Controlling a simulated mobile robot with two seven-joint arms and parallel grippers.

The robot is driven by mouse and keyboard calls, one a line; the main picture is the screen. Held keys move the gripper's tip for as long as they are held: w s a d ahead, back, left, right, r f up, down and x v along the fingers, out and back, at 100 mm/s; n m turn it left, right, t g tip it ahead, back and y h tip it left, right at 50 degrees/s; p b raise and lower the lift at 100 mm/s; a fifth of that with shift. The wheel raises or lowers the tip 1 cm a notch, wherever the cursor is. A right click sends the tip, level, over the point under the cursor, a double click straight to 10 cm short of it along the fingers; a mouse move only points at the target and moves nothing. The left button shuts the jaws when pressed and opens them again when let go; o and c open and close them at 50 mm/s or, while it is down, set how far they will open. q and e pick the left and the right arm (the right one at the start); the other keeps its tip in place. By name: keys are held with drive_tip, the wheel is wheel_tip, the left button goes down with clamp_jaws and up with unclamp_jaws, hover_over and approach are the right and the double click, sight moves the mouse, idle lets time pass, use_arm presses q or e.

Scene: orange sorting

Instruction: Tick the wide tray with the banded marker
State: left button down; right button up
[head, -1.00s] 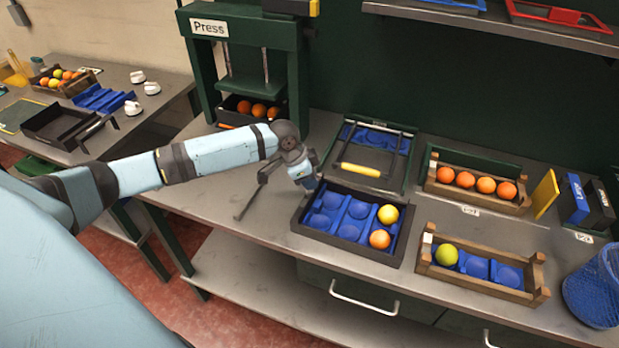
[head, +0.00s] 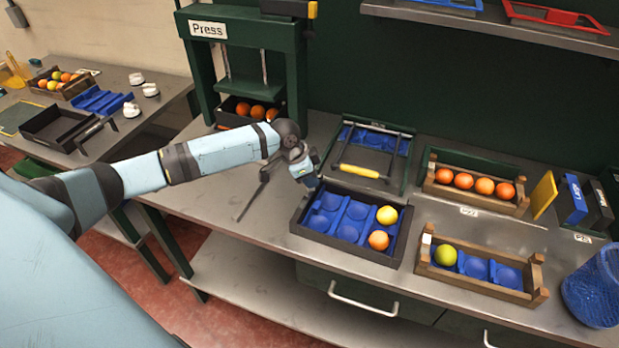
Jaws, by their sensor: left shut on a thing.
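The wide black tray (head: 392,259) with a blue cupped insert sits on the bench in the head view, holding a yellow fruit (head: 387,215) and an orange (head: 378,240) in its right cups; the other cups are empty. My left gripper (head: 309,178) is at the tray's back left corner, low and pointing down. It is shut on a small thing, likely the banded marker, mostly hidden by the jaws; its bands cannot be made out. Whether its tip touches the tray cannot be told. My right gripper is not in view.
A frame with a yellow handle (head: 365,171) lies behind the tray. Wooden crates stand to the right, one with several oranges (head: 463,181), one with a yellow-green fruit (head: 446,255). A blue wire basket (head: 592,290) is far right. The press (head: 247,75) stands behind my arm.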

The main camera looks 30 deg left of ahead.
use_arm(q)
drive_tip(key=shift+w, duration=0.15)
idle(0.5)
drive_tip(key=shift+s+p, duration=0.55)
drive_tip(key=shift+p, duration=0.2)
drive_tip(key=shift+r, duration=0.15)
wheel_tip(320, 180, up, 3)
drive_tip(key=p, duration=0.2)
drive_tip(key=shift+p, duration=0.4)
drive_tip(key=shift+r, duration=1.95)
